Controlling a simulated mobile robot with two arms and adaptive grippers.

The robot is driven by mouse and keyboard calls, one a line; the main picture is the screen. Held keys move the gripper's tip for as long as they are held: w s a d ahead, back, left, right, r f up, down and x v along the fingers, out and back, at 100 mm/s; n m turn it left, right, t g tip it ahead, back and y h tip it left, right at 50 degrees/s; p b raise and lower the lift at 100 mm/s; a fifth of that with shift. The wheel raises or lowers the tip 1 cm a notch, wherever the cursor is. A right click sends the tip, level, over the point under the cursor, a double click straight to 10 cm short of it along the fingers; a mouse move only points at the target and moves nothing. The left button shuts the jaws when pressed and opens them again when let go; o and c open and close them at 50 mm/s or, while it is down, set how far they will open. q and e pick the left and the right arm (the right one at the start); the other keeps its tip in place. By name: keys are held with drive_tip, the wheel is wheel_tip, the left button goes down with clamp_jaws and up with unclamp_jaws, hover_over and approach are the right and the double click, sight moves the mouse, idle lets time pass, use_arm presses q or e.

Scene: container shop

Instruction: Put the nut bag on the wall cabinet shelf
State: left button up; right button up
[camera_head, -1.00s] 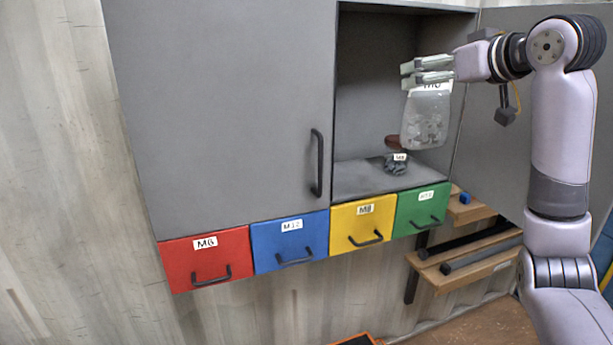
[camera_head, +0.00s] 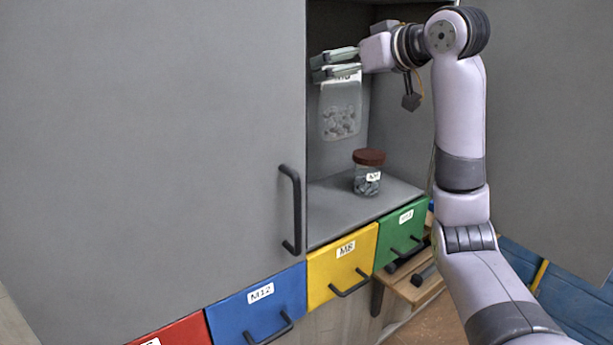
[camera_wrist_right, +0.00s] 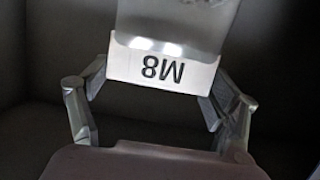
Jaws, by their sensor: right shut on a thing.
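The nut bag (camera_head: 341,112) is a clear pouch of grey nuts with a white label at its top. My right gripper (camera_head: 335,65) is shut on its top edge. The bag hangs upright in the opening of the grey wall cabinet, above the shelf (camera_head: 325,203) and apart from it. In the right wrist view the bag (camera_wrist_right: 175,28) is between the fingers (camera_wrist_right: 160,80), and its label reads M8 upside down. My left gripper is not in view.
A jar (camera_head: 367,178) with a brown lid stands on the shelf, right of the bag. The shelf's left part is bare. A closed grey door (camera_head: 200,120) is at left. Red, blue (camera_head: 258,305), yellow (camera_head: 342,265) and green (camera_head: 402,233) drawers sit below.

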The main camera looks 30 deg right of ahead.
sight(345, 99)
drive_tip(key=f, duration=0.4)
drive_tip(key=shift+s, duration=0.2)
drive_tip(key=shift+w+f, duration=0.2)
drive_tip(key=shift+f, duration=0.8)
wheel_tip(345, 99, down, 7)
drive_tip(key=shift+w+f, duration=0.1)
drive_tip(key=shift+f, duration=0.6)
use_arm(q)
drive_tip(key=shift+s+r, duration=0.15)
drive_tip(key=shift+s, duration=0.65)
use_arm(e)
wheel_tip(345, 99, down, 3)
drive_tip(key=shift+f, duration=0.15)
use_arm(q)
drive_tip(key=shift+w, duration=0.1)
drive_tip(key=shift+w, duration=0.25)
use_arm(e)
drive_tip(key=o, duration=1.8)
drive_tip(key=shift+f, duration=0.1)
